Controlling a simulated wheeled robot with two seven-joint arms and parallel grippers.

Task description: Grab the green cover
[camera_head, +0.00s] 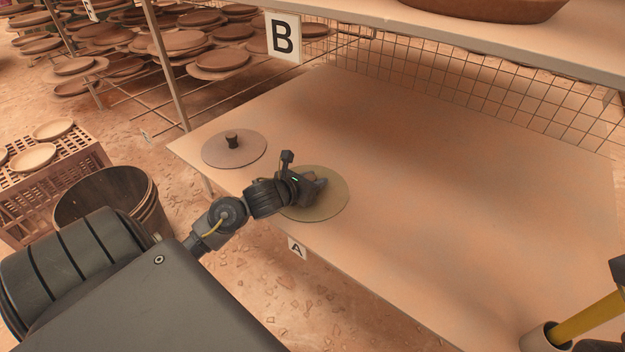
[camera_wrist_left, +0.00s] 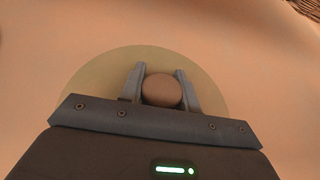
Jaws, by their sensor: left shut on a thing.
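The green cover (camera_head: 330,203) is a flat olive-green disc lying on the table near its front edge, by the A label. It also shows in the left wrist view (camera_wrist_left: 95,78), with a round brown knob (camera_wrist_left: 161,91) at its middle. My left gripper (camera_head: 318,184) is over the cover, its two fingers (camera_wrist_left: 161,88) shut on the knob from both sides. In the head view the gripper hides the knob. My right gripper is not clearly in view; only dark parts show at the right edge.
A greyish-brown cover (camera_head: 234,150) with a dark knob lies to the left on the table (camera_head: 450,200). A brown bucket (camera_head: 105,195) stands below at left. The table's middle is clear.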

